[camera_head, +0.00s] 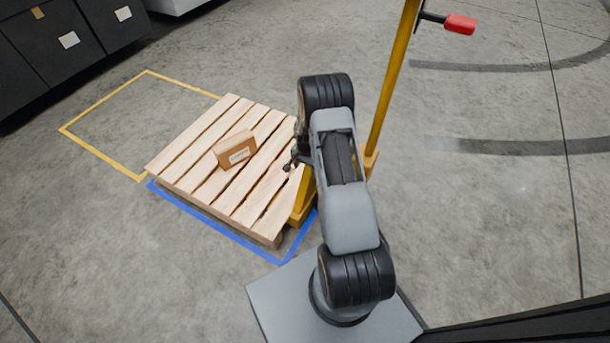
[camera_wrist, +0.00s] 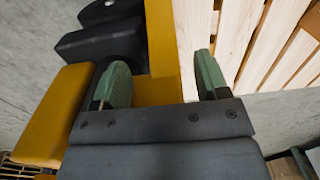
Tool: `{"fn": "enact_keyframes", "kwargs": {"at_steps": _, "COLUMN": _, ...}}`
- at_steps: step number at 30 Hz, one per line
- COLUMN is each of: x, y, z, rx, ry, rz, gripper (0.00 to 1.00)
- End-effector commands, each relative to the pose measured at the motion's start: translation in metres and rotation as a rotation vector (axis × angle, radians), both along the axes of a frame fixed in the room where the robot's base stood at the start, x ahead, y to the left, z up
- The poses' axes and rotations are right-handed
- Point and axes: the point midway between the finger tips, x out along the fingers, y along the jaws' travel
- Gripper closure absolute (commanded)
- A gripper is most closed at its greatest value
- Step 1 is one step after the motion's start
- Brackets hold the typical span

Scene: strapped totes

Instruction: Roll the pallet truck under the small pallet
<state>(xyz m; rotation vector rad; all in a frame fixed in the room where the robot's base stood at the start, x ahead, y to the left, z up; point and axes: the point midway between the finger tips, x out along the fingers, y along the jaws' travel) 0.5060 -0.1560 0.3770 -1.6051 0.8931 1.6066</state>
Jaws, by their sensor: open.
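The small wooden pallet (camera_head: 200,174) lies on the floor left of my arm in the head view. A small cardboard box (camera_head: 236,149) sits on its slats. The yellow pallet truck (camera_head: 306,196) stands at the pallet's right side, mostly hidden behind my arm. Its handle (camera_head: 391,75) rises to a red grip (camera_head: 459,24). My gripper (camera_head: 291,162) is by the pallet's right edge. In the wrist view my gripper (camera_wrist: 160,82) is open, its green pads apart, with yellow truck parts (camera_wrist: 160,45) behind them and pallet slats (camera_wrist: 225,30) to the right. I cannot tell whether the forks are under the pallet.
Blue tape (camera_head: 215,227) marks the floor along the pallet's near edge. A yellow taped outline (camera_head: 92,138) lies to its left, with bare floor inside. Dark cabinets (camera_head: 60,45) stand at the upper left. The floor right of the truck is clear, with dark curved marks.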

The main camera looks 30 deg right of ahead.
Motion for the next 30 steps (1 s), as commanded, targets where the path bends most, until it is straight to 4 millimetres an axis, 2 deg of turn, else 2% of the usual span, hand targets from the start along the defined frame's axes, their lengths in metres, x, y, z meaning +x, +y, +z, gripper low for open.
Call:
{"fn": "enact_keyframes", "kwargs": {"at_steps": 1, "x": 0.0, "y": 0.0, "z": -0.012, "rx": 0.0, "ry": 0.0, "rz": 0.0, "gripper": 0.32}}
{"fn": "enact_keyframes", "kwargs": {"at_steps": 3, "x": 0.0, "y": 0.0, "z": -0.021, "rx": 0.0, "ry": 0.0, "rz": 0.0, "gripper": 0.32}}
{"fn": "enact_keyframes", "kwargs": {"at_steps": 9, "x": 0.0, "y": 0.0, "z": -0.039, "rx": 0.0, "ry": 0.0, "rz": 0.001, "gripper": 0.32}}
{"fn": "enact_keyframes", "kwargs": {"at_steps": 23, "x": 0.0, "y": 0.0, "z": -0.045, "rx": 0.0, "ry": -0.001, "rz": 0.001, "gripper": 0.32}}
{"fn": "enact_keyframes", "kwargs": {"at_steps": 30, "x": 0.0, "y": 0.0, "z": -0.045, "rx": 0.0, "ry": -0.001, "rz": 0.001, "gripper": 0.55}}
